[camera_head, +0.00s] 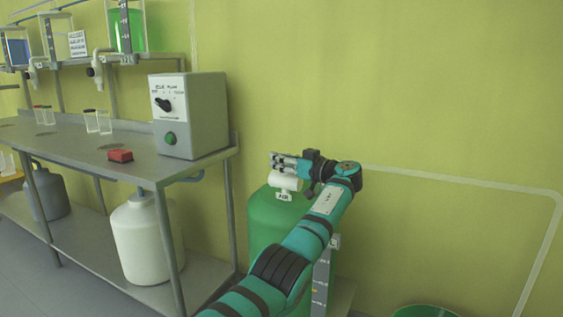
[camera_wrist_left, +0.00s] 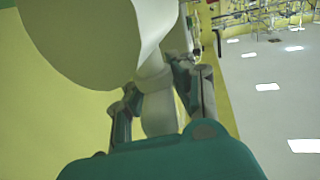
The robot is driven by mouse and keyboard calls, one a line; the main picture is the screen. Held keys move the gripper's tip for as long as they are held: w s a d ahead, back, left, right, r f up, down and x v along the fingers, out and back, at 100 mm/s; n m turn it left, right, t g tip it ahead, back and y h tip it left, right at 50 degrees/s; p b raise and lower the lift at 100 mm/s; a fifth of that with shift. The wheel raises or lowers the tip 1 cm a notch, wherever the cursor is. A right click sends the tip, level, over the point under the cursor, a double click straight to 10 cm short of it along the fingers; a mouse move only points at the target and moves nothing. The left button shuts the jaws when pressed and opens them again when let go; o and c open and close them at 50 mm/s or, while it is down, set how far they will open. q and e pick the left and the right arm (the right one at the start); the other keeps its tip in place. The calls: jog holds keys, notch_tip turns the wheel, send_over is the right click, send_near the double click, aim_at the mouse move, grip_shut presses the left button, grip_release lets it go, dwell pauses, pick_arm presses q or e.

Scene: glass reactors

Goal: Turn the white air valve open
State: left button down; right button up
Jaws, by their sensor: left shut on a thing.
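The white air valve (camera_head: 285,181) sits on top of the green tank (camera_head: 272,222), above a small "AIR" label (camera_head: 284,196). My left gripper (camera_head: 284,162) reaches to it from the right, with its fingers at the top of the valve. In the left wrist view the two fingers (camera_wrist_left: 160,95) close from both sides on a white part of the valve (camera_wrist_left: 157,110). The fingers partly hide the valve in the head view. My right gripper is in neither view.
A green round container (camera_head: 425,311) is at the bottom right.

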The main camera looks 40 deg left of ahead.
pick_arm(q)
jog(key=shift+r, duration=0.1)
dwell(0.3)
jog(key=c, duration=1.2)
grip_release()
jog(key=shift+o, duration=0.2)
jog(key=shift+d, duration=0.1)
jog(key=d, duration=1.1)
jog(key=shift+w+d, duration=0.3)
jog(key=shift+d, duration=0.1)
